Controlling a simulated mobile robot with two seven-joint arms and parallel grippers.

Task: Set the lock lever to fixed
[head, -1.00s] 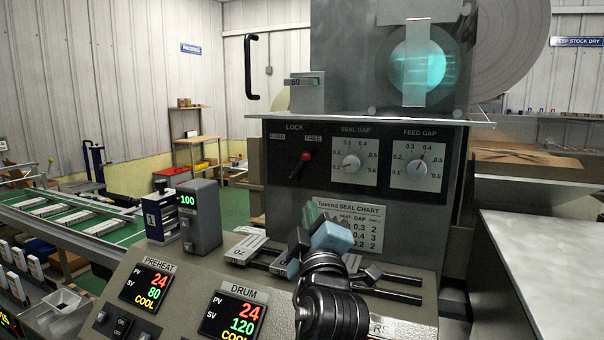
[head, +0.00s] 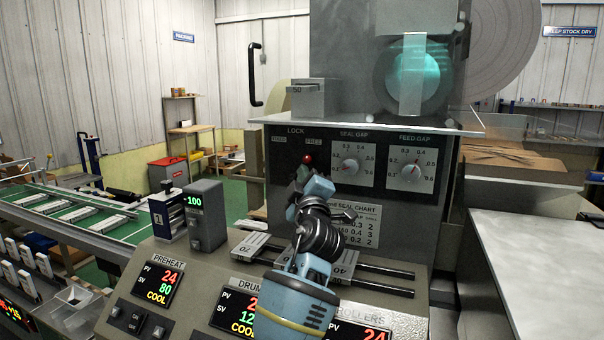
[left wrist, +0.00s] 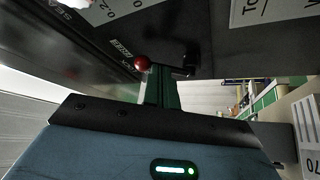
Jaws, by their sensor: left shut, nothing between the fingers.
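The lock lever has a red knob (head: 308,160) on the black panel under the word LOCK. It tilts up and right, toward the FREE label (head: 314,141) and away from the FIXED label (head: 279,137). My left gripper (head: 302,181) is shut and empty, just below the knob in the head view, and hides the lever's lower part. In the left wrist view, the red knob (left wrist: 142,63) shows just beyond the gripper, with the dark lever pivot (left wrist: 188,66) to its right. I cannot tell whether the gripper touches the lever. My right gripper is not in view.
The seal gap dial (head: 351,166) and feed gap dial (head: 411,171) are right of the lever. A chart (head: 362,222) and sliding rails (head: 385,275) lie below. A grey display box (head: 205,215) stands left on the console. A metal shelf (head: 450,124) juts out above the panel.

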